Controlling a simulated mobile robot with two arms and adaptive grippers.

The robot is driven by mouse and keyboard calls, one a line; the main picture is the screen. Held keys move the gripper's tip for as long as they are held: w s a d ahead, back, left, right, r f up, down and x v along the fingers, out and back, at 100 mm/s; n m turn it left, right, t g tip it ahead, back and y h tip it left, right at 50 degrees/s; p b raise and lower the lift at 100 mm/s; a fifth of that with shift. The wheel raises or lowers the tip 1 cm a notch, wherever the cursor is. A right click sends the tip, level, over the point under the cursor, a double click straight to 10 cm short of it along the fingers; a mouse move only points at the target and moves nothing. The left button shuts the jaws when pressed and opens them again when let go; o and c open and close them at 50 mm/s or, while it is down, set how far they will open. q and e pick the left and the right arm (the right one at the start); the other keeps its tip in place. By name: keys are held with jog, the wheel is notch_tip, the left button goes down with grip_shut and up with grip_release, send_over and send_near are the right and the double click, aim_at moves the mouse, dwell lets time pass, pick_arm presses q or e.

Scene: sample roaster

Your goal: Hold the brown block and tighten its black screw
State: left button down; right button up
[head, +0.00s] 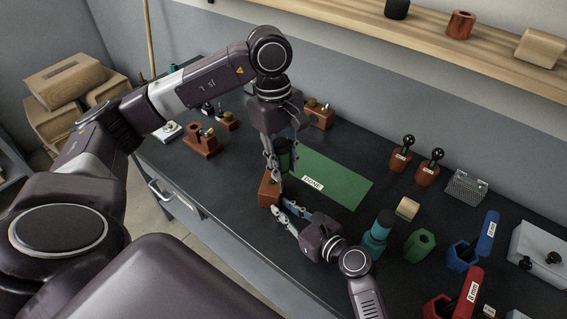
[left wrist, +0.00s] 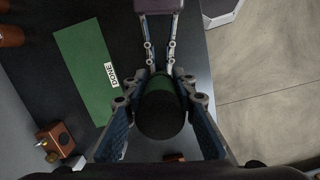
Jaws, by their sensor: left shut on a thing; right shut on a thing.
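The brown block (head: 269,189) is at the near edge of the green mat. My right gripper (head: 281,208) is shut on it from the near right side. My left gripper (head: 280,158) points down above the block, shut on an upright black cylinder with a green band (head: 284,154). In the left wrist view this cylinder (left wrist: 163,115) sits between the left fingers (left wrist: 160,122), and my right gripper (left wrist: 160,65) reaches in from the top. The cylinder and fingers hide the block's top and any black screw; I cannot tell whether the cylinder touches it.
The green mat (head: 333,178) labelled DONE is clear. Brown fixtures (head: 203,142) stand left.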

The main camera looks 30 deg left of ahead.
grip_shut()
jog(key=o, duration=1.3)
grip_release()
jog(key=shift+o, duration=0.4)
